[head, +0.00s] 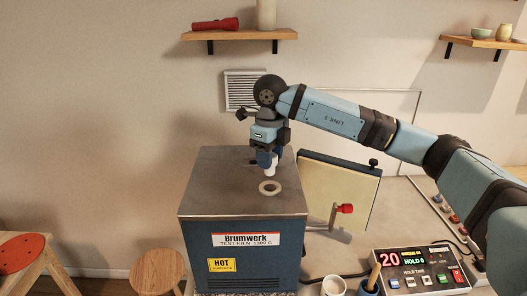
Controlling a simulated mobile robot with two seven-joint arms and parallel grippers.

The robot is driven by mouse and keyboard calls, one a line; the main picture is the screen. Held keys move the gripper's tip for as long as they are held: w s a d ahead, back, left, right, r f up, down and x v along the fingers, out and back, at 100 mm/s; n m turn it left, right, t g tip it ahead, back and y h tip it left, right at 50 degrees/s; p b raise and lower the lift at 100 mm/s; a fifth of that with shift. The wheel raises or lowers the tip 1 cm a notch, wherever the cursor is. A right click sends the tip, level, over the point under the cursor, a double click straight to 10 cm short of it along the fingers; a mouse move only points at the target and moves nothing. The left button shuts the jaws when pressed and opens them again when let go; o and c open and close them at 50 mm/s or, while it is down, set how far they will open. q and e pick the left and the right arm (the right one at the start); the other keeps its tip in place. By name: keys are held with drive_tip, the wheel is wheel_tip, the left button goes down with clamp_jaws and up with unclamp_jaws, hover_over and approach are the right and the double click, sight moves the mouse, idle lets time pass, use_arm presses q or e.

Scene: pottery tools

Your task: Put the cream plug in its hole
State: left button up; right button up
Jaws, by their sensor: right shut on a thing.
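My right gripper (269,160) comes in from the right and points down over the kiln (228,189). It is shut on the cream plug (270,171), a small pale piece showing just below the fingertips. The hole (270,187) is a pale ring with an opening in the kiln's grey top. The plug is just above and behind the ring in the picture; I cannot tell its exact height over the top. My left gripper is not in view.
Stools stand at the left.

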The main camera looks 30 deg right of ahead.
sight(270, 174)
drive_tip(key=shift+s+f, duration=0.15)
drive_tip(key=shift+f, duration=0.2)
drive_tip(key=shift+s+f+b, duration=0.1)
drive_tip(key=shift+f+b, duration=0.2)
wheel_tip(270, 174, down, 4)
drive_tip(key=shift+r+b, duration=0.25)
drive_tip(key=shift+b, duration=0.65)
drive_tip(key=shift+f, duration=0.25)
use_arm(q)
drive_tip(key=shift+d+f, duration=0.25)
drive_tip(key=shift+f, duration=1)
use_arm(e)
drive_tip(key=shift+f, duration=0.15)
use_arm(q)
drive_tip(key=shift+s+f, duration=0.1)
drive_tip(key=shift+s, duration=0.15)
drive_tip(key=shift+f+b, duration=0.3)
drive_tip(key=shift+b, duration=0.1)
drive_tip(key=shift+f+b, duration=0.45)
use_arm(e)
drive_tip(key=shift+f, duration=0.6)
drive_tip(key=o, duration=0.6)
